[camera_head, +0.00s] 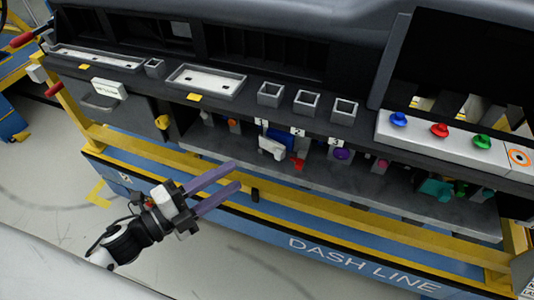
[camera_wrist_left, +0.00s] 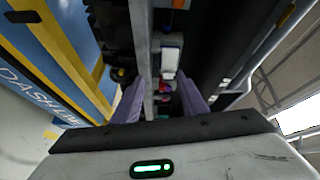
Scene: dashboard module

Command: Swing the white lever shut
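The white lever (camera_head: 271,148) sits on the dashboard module's lower shelf, below the square sockets, next to a blue part and a red piece (camera_head: 298,162). Its exact angle is hard to tell. A white part beside a blue one, probably the lever, shows in the left wrist view (camera_wrist_left: 170,60), ahead of the fingers. My left gripper (camera_head: 236,174) has two purple fingers spread apart with nothing between them. It is in front of the yellow rail, short of the lever and apart from it. It also shows in the left wrist view (camera_wrist_left: 161,80). My right gripper is out of view.
A yellow rail (camera_head: 300,216) runs along the front of the blue DASH LINE stand. Trays (camera_head: 205,80) and square sockets (camera_head: 307,100) line the upper ledge. Blue, red and green knobs (camera_head: 439,130) are at right. A purple knob (camera_head: 342,154) is right of the lever.

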